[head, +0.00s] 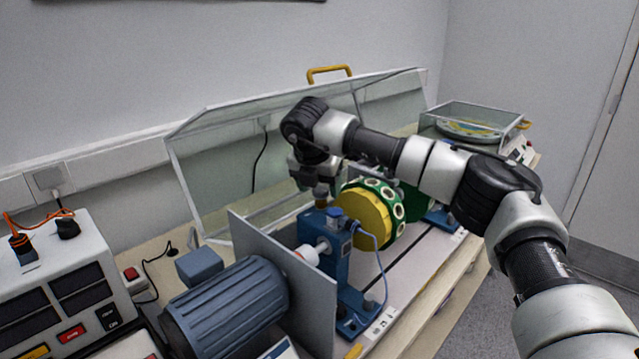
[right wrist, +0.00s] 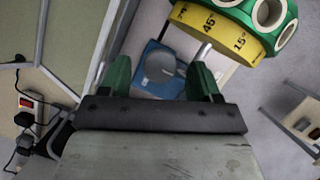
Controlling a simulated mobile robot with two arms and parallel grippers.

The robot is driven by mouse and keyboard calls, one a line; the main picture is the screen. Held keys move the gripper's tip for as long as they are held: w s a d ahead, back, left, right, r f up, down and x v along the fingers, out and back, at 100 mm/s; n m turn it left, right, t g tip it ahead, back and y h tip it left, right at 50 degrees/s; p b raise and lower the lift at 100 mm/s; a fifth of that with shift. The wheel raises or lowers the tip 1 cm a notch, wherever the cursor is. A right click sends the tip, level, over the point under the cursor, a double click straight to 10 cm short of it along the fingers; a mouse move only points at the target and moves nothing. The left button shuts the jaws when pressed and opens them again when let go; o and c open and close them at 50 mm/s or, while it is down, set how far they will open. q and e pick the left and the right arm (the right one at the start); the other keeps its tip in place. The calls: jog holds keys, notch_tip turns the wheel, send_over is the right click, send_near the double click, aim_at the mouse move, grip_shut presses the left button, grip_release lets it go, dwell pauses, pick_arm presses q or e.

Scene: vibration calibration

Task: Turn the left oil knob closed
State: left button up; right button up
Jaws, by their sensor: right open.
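The left blue bearing block (head: 338,262) stands upright beside the yellow and green disc (head: 366,219). A small brownish knob (head: 321,200) sits on top of it, just under my right gripper (head: 319,184). In the right wrist view, a grey round knob top (right wrist: 160,66) on the blue block (right wrist: 150,88) lies between the two green fingertips of my right gripper (right wrist: 160,74). The fingers are open, with a gap on each side of the knob. The knob's turn position cannot be told. My left gripper is not in view.
A blue motor (head: 225,306) and a grey upright plate (head: 285,285) stand left of the block. A clear cover (head: 222,165) with a yellow handle stands open behind. A blue cable (head: 381,265) runs down the block's right side. A control box (head: 60,285) is at far left.

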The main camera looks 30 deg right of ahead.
jog(key=shift+c, duration=0.3)
jog(key=c, duration=0.9)
jog(key=shift+o, duration=0.2)
